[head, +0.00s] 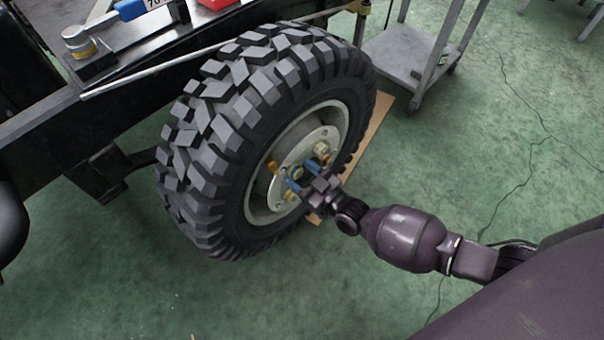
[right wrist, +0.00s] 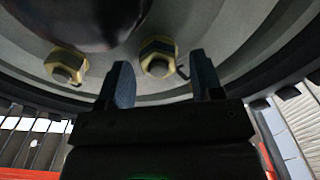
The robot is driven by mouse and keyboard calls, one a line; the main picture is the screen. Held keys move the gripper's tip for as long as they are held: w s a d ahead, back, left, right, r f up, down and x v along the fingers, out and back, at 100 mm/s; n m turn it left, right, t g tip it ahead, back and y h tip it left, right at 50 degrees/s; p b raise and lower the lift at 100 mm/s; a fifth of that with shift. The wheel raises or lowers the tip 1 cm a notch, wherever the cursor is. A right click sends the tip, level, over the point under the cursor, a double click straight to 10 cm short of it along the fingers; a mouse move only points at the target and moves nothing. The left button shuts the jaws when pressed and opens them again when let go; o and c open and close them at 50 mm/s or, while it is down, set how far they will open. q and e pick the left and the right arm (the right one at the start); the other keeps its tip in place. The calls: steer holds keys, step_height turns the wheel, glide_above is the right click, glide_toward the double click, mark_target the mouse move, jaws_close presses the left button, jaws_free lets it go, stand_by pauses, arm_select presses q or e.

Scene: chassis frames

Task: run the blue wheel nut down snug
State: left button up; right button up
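The wheel (head: 245,140) has a chunky black tyre and a pale metal hub. My right gripper (head: 305,171) is at the hub face, its two blue-tipped fingers spread apart. In the right wrist view, the open gripper (right wrist: 164,80) points at a yellowish hex nut on a stud (right wrist: 159,57). That nut appears between and just beyond the fingertips, and I see no grip on it. A second yellowish nut (right wrist: 66,66) sits to its left. I cannot pick out a blue nut apart from the blue fingers. My left gripper is out of view.
The black chassis rail (head: 50,125) runs behind the wheel and carries a blue-handled tool (head: 130,9) and a red item (head: 217,3). A grey cart (head: 405,55) stands at the upper right. A brown board (head: 378,112) lies by the wheel. Green floor is clear in front, with thin cables at right.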

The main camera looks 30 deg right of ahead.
steer(key=shift+s+d, duration=0.2)
steer(key=shift+s, duration=0.3)
arm_select(q)
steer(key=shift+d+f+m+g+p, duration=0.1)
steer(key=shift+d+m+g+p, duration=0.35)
steer(key=shift+p, duration=0.8)
arm_select(e)
steer(key=v, duration=0.9)
steer(key=shift+s, duration=0.3)
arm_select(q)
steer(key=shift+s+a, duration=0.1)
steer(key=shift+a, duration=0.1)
arm_select(e)
steer(key=shift+d, duration=0.1)
